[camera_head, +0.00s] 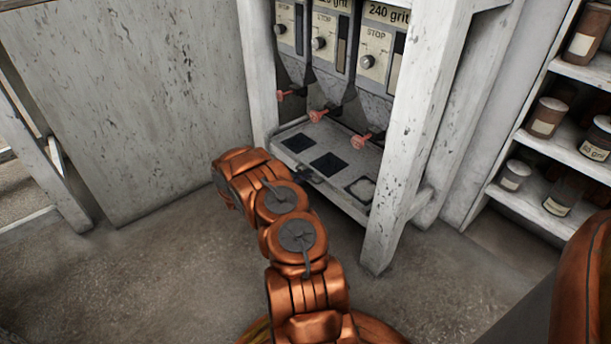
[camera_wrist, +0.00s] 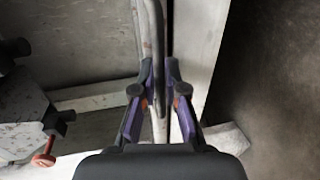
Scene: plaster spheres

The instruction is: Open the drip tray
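The drip tray (camera_head: 345,178) is the low pale shelf-like unit with square dark openings under the dispensers. A dark shape, likely its handle (camera_head: 307,175), shows at its front edge. In the wrist view a grey bar-like handle (camera_wrist: 152,25) runs up the picture between the fingers of my gripper (camera_wrist: 160,72). The purple fingers stand apart on either side of the bar. The right finger seems clear of it; I cannot tell whether the left one touches. In the head view my arm hides the gripper. The tray looks flush under the dispensers.
Grit dispensers (camera_head: 375,45) with red levers (camera_head: 361,141) stand above the tray; a red knob (camera_wrist: 44,160) shows in the wrist view. A pale post (camera_head: 410,130) rises right of the tray. Shelves with jars (camera_head: 547,117) are far right.

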